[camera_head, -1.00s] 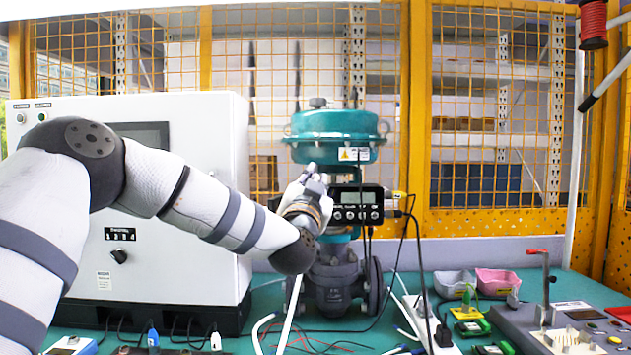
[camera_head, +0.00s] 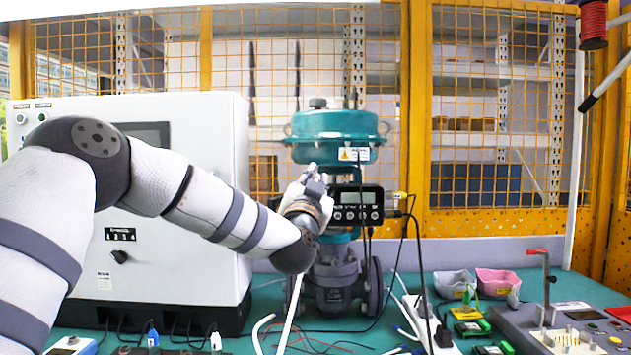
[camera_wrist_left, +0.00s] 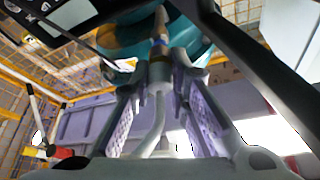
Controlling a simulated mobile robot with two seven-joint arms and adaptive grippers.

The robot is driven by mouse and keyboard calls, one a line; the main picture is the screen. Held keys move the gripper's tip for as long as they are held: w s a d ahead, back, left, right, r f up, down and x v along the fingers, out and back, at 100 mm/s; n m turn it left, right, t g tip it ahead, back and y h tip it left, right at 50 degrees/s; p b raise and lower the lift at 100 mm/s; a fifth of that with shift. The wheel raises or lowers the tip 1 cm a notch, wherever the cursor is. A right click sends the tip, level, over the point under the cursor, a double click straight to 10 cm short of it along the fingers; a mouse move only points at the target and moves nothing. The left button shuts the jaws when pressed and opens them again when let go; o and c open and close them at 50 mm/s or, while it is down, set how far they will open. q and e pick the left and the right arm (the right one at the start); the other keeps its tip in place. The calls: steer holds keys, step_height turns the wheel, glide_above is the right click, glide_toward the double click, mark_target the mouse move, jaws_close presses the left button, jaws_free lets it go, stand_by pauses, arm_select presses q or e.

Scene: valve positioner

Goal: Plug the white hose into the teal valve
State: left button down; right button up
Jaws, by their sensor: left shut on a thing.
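The teal valve (camera_head: 333,124) stands upright on the table behind my left gripper, with a black display box (camera_head: 357,205) on its front. My left gripper (camera_head: 312,183) is in front of the valve, left of the display box, shut on the white hose (camera_head: 289,318). The hose's lower part hangs below my left arm. In the left wrist view the hose (camera_wrist_left: 157,128) runs between the fingers (camera_wrist_left: 161,78), and its end fitting points towards the teal valve body (camera_wrist_left: 125,42). I cannot tell whether the fitting touches the valve. My right gripper is not in view.
A white control cabinet (camera_head: 185,270) stands left of the valve, behind my left arm. Black cables (camera_head: 419,262) hang right of the display box. Pink bin (camera_head: 496,281) and grey bin (camera_head: 453,284) and a grey test panel (camera_head: 560,330) stand on the right.

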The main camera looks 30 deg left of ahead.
arm_select(q)
steer(key=shift+w+a, duration=0.25)
steer(key=shift+w, duration=0.15)
stand_by(0.4)
steer(key=c, duration=1.5)
jaws_free()
steer(key=shift+o, duration=0.2)
